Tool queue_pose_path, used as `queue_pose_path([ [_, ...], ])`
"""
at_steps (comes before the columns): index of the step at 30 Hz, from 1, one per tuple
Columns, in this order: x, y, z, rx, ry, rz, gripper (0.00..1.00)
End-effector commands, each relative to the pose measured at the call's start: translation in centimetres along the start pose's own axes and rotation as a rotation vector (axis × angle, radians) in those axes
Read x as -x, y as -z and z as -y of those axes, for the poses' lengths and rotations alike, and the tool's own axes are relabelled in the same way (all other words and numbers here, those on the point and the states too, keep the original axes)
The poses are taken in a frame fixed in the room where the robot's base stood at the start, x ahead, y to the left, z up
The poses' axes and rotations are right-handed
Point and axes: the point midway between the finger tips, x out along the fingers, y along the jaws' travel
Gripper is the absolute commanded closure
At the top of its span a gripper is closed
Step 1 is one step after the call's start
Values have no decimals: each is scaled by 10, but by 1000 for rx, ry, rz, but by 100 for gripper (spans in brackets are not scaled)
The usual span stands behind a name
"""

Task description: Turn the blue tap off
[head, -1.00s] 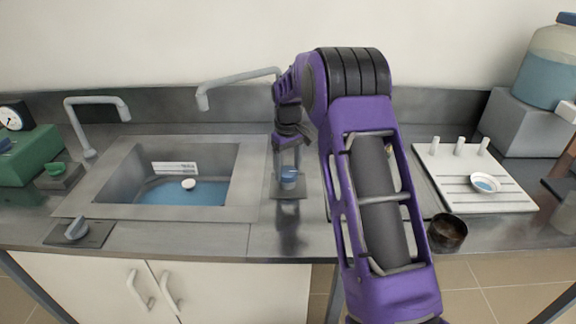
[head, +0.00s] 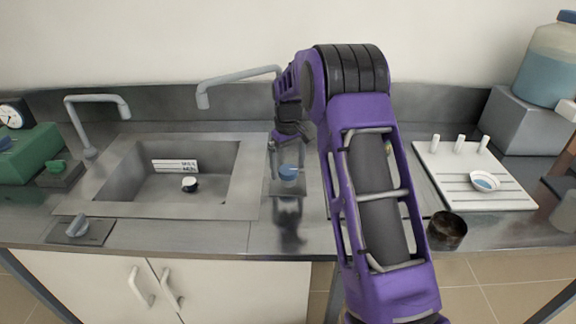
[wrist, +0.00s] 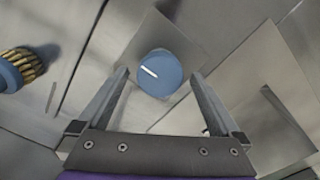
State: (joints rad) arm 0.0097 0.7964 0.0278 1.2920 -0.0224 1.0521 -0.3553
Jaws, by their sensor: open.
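The blue tap knob (wrist: 160,74) has a white line across its top, slanting down to the right in the wrist view. It sits on a square metal plate (wrist: 197,35) right of the sink, and it also shows in the head view (head: 289,173). My gripper (wrist: 160,76) is open, with one finger on each side of the knob. I cannot tell whether either finger touches it. In the head view my gripper (head: 286,162) comes down from above at the knob. The curved spout (head: 238,79) is partly hidden behind my arm; no stream shows under it.
The sink (head: 246,170) holds a small white disc (head: 190,182) and a label. A dark cup (head: 447,231) and white board (head: 440,170) are right. A gold-ribbed blue object (wrist: 20,70) lies left in the wrist view.

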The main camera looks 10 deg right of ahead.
Motion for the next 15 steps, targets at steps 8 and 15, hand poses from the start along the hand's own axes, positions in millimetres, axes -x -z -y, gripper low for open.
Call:
queue_pose_path([
  [8,17,0,0,1,-1,-1,0],
  [15,73,1,0,0,-2,-4,0],
])
